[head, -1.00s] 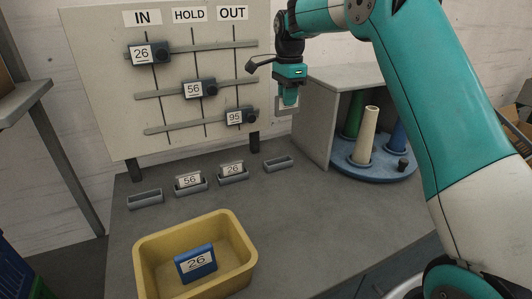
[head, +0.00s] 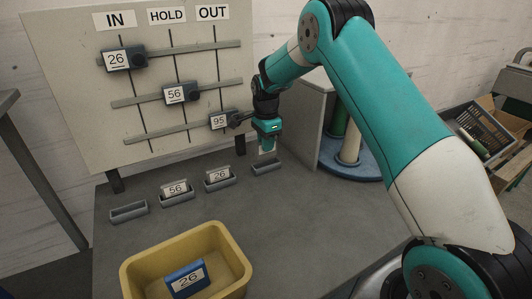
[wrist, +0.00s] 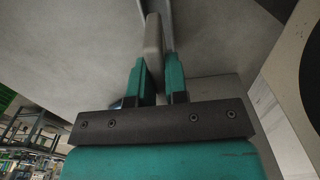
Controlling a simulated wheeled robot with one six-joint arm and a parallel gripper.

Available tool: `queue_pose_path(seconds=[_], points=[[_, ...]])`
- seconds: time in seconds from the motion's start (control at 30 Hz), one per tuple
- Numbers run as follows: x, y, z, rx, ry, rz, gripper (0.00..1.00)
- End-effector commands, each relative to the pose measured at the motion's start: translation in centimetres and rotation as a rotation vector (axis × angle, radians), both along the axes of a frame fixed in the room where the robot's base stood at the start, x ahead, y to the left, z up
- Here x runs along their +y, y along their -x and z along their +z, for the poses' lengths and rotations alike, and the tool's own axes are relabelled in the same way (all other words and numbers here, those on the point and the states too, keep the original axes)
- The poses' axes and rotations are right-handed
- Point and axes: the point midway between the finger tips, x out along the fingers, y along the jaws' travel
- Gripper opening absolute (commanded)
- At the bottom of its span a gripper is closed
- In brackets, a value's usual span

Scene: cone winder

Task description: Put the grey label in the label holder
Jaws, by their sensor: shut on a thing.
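My gripper (head: 266,142) is shut on a pale grey label (head: 267,150), pointing down at the right end of the row of holders. In the wrist view the label (wrist: 153,45) stands between the two teal fingers. The right-hand grey label holder (head: 264,168) is directly below the label in the head view; no other label shows in it. I cannot tell whether the label's lower edge touches the holder or is inside it. Another empty holder (head: 128,211) is at the left end. The two middle holders carry labels reading 56 (head: 174,188) and 26 (head: 218,175).
A yellow bin (head: 240,262) with a blue 26 block (head: 186,279) stands in front. The board (head: 75,90) with sliders marked 26, 56 and 95 rises behind. A grey cabinet (head: 300,118) and cones on a blue round base stand to the right.

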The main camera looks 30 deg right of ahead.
Motion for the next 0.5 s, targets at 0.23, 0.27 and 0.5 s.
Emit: queue_pose_path(seconds=[0.23, 0.27, 0.5], points=[[-0.1, 0.1, -2.9, 0.005, 0.000, -0.001, 0.00], [-0.1, 0.1, -3.4, 0.003, 0.000, -0.001, 0.00], [-0.1, 0.0, -4.4, -0.001, 0.000, -0.001, 0.00]])
